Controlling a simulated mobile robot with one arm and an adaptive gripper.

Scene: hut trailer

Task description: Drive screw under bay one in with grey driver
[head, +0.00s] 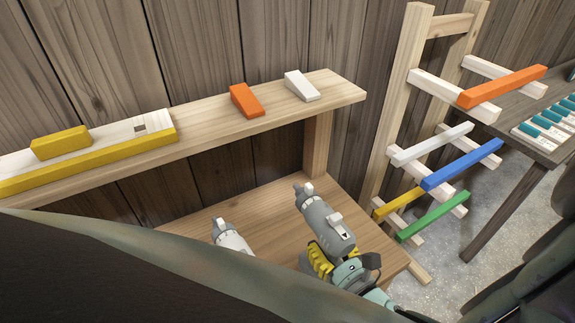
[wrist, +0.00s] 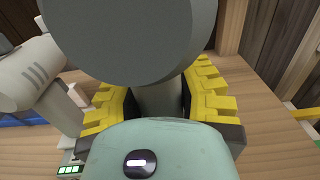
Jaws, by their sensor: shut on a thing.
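The grey driver (head: 328,222) stands over the lower wooden board in the head view, its nose pointing up and to the left. My gripper (head: 320,262) is shut on it, yellow finger pads on both sides of its handle. In the wrist view the driver's round grey body (wrist: 135,35) fills the top, and my gripper (wrist: 163,100) closes around the narrower grip below. A second, white driver (head: 232,238) is just left of it, also at the left in the wrist view (wrist: 40,80). I cannot make out a screw or which place is bay one. The driver's base is hidden.
The upper shelf (head: 210,128) carries a yellow block (head: 60,143), an orange wedge (head: 246,100) and a white wedge (head: 301,86). A wooden rack (head: 395,120) with coloured bars stands to the right. The lower board (head: 270,200) is bare behind the drivers.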

